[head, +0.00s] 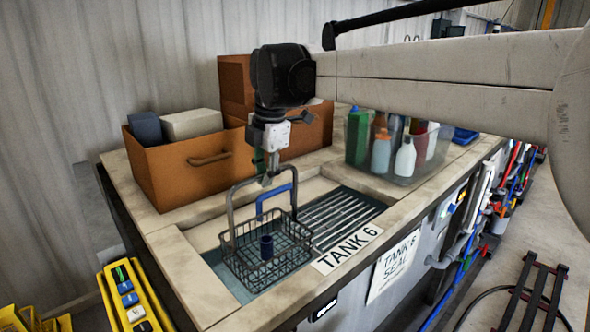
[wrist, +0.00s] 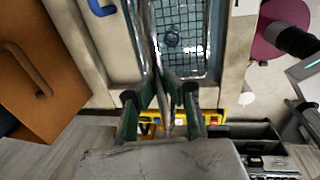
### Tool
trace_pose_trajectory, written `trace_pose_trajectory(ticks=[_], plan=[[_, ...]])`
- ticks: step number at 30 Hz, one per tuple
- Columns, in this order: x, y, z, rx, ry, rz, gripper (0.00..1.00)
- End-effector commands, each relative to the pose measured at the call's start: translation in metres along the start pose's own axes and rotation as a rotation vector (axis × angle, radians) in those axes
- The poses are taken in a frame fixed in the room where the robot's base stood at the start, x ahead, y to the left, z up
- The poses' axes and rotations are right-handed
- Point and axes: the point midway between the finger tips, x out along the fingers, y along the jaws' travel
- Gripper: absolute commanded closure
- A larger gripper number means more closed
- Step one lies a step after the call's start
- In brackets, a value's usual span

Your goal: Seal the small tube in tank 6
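A small dark blue tube (head: 267,247) stands upright in a black wire basket (head: 240,262). In the wrist view the tube (wrist: 172,39) shows from above as a round shape on the basket's mesh floor. The basket is in the left part of tank 6 (head: 222,285), marked by a "TANK 6" label (head: 347,250). I cannot tell whether it rests on the tank's bottom. My gripper (head: 267,181) is above the basket at the top of its tall grey handle (head: 231,215). In the wrist view the green-padded fingers (wrist: 161,88) close on that handle.
A blue handle (head: 277,189) shows behind the basket. A slatted rack (head: 345,213) fills the tank's right part. Brown boxes (head: 190,178) stand behind left, a clear bin of bottles (head: 398,160) behind right. A "TANK 6 SEAL" sign (head: 394,266) hangs in front; a yellow button panel (head: 127,290) is at left.

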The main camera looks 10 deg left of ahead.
Motion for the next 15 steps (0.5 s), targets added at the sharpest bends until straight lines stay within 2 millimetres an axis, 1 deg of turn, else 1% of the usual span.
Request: trace_pose_trajectory(ticks=[1,15], plan=[[0.009,-0.002,0.0,0.0,0.0,0.0,1.0],[0.066,-0.012,0.0,0.0,0.0,0.0,1.0]])
